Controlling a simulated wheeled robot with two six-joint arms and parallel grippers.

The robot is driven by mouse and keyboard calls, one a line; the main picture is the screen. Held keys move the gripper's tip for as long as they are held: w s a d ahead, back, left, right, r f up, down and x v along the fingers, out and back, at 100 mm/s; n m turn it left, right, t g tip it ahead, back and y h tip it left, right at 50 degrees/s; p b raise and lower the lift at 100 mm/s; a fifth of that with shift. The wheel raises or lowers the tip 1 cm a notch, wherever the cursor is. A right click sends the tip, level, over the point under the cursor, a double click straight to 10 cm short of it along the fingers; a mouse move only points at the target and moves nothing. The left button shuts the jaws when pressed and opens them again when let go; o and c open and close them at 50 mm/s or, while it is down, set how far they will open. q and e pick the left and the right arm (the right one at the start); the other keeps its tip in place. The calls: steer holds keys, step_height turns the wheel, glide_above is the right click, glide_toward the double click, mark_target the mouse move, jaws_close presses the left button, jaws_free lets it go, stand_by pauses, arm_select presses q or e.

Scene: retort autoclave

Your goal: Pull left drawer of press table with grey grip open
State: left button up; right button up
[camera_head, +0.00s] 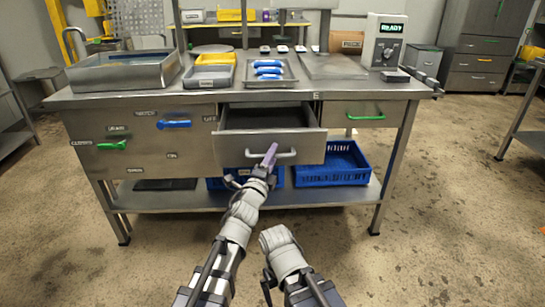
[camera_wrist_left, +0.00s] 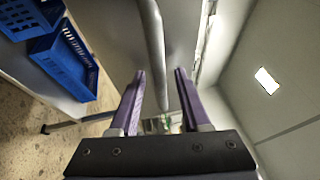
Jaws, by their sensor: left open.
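The left drawer (camera_head: 235,148) of the press table (camera_head: 80,102) stands pulled out, with its dark inside showing from above. Its grey grip (camera_head: 288,154) is a horizontal bar on the drawer front. In the left wrist view the grip bar (camera_wrist_left: 153,40) runs between the two spread fingers of my left gripper (camera_wrist_left: 160,74), with gaps on both sides. My right arm shows at the bottom of the head view, but its gripper does not show.
A closed drawer with a green grip (camera_head: 365,117) is to the right. A panel with a blue handle (camera_head: 174,124) and a green handle (camera_head: 113,145) is to the left. Blue crates (camera_head: 335,177) stand on the lower shelf. The floor in front is clear.

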arm_select(q)
steer(key=b+v, duration=0.1)
steer(key=v, duration=0.6)
steer(key=shift+s+a, duration=0.15)
steer(key=shift+s, duration=0.15)
steer(key=shift+f, duration=0.1)
steer(key=s+a+f+n+g+y+p, duration=0.1)
steer(key=a+f+n+g+y, duration=0.25)
steer(key=f+n, duration=0.35)
steer(key=s+a+f+n+g+y, duration=0.25)
steer(key=f+n+g+y, duration=0.2)
steer(key=f, duration=0.35)
steer(key=s+a+f+n+g, duration=0.1)
steer(key=s+f+n+g, duration=0.25)
steer(key=s, duration=0.25)
steer(key=s+f+n+g+y+p, duration=0.1)
steer(key=s+f+n+g, duration=0.1)
steer(key=s+g, duration=0.3)
steer(key=s+a+f+n+g, duration=0.1)
steer(key=s+f+n+g, duration=0.15)
steer(key=s, duration=0.45)
step_height(320, 180, up, 38)
steer(key=p, duration=3.8)
steer(key=shift+d, duration=0.25)
